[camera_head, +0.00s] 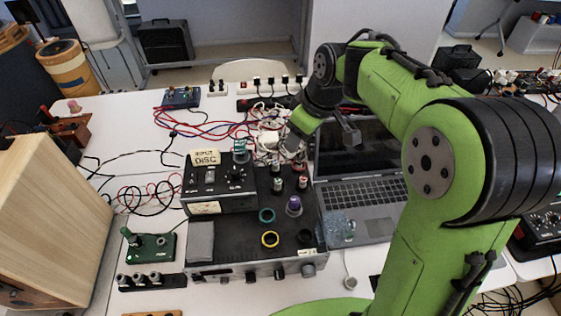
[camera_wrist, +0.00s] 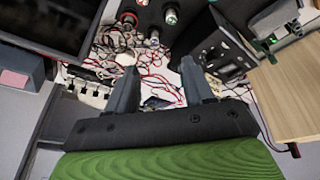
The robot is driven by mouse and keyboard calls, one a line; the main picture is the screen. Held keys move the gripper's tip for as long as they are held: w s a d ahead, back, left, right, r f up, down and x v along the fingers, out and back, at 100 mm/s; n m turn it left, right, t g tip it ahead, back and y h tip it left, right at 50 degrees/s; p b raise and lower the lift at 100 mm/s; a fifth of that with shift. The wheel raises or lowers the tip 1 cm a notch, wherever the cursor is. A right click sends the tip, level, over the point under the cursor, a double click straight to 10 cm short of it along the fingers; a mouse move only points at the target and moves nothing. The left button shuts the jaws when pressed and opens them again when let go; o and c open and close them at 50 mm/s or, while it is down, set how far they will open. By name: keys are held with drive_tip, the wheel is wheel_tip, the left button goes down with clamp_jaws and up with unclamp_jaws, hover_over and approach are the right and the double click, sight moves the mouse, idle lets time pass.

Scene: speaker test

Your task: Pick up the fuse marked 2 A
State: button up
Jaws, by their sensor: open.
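Several small upright cylinders with light and coloured tops (camera_head: 278,186) stand on the black device (camera_head: 232,252) in the middle of the table. They also show at the top of the wrist view (camera_wrist: 170,15). Their markings are too small to read, so I cannot tell which, if any, is the fuse marked 2 A. My gripper (camera_head: 324,134) is above the back of the table, beyond these cylinders and near the laptop. In the wrist view my gripper (camera_wrist: 159,68) has its two fingers wide apart with nothing between them. Tangled wires show below and beyond the fingers.
An open laptop (camera_head: 372,194) stands right of the black device. A green switch box (camera_head: 160,247) and a wooden cabinet (camera_head: 50,215) are at the left. Red and white wires (camera_head: 200,120) lie behind.

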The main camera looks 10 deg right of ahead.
drive_tip(key=n+y, duration=0.2)
approach(276, 162)
drive_tip(key=shift+h, duration=0.3)
drive_tip(key=b+x, duration=0.1)
drive_tip(key=x, duration=0.2)
drive_tip(key=b+x, duration=0.1)
drive_tip(key=x, duration=0.2)
drive_tip(key=b+x, duration=0.1)
drive_tip(key=x, duration=0.2)
drive_tip(key=shift+w+a+r, duration=0.1)
drive_tip(key=shift+a, duration=0.2)
drive_tip(key=shift+c, duration=1.1)
clamp_jaws()
